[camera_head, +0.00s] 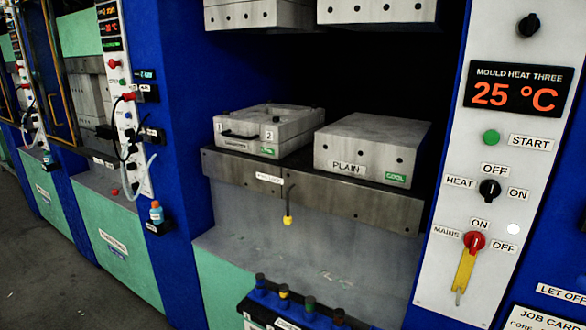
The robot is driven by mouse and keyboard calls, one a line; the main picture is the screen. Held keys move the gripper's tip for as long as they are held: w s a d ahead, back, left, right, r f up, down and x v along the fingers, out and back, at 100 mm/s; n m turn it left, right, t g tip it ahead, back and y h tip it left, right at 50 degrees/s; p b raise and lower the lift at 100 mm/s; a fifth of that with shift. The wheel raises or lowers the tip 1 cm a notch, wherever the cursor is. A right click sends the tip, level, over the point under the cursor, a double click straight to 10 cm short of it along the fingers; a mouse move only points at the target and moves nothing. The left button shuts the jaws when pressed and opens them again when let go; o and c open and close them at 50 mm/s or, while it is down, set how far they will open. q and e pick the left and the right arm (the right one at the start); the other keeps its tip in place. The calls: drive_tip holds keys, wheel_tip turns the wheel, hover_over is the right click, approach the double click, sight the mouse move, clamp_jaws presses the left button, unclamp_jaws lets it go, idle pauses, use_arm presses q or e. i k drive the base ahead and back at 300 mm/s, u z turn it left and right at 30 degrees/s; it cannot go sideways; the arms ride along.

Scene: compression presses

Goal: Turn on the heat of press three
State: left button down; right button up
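The press three panel (505,130) is the white upright panel at the right. Its display (518,90) is labelled MOULD HEAT THREE and reads 25 °C. The black HEAT knob (489,190) sits below the green START button (491,137), with OFF marked above it and ON to its right. I cannot tell clearly which mark the knob points to. The red MAINS switch (474,240) is below, with ON above it and OFF to its lower right. A yellow piece (465,270) hangs down from it. Neither gripper is in view.
Two grey mould blocks, one numbered (265,130) and one marked PLAIN (370,148), rest on the press bed (310,190), both with green COOL tags. A rack of coloured-top items (295,310) juts out below. Other presses stand at the left, beside open floor (50,270).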

sight(490, 189)
drive_tip(key=u, duration=1.6)
drive_tip(key=i, duration=0.1)
drive_tip(key=z, duration=3.1)
drive_tip(key=k, duration=1.05)
drive_tip(key=z, duration=0.15)
drive_tip(key=i, duration=0.95)
drive_tip(key=u, duration=0.1)
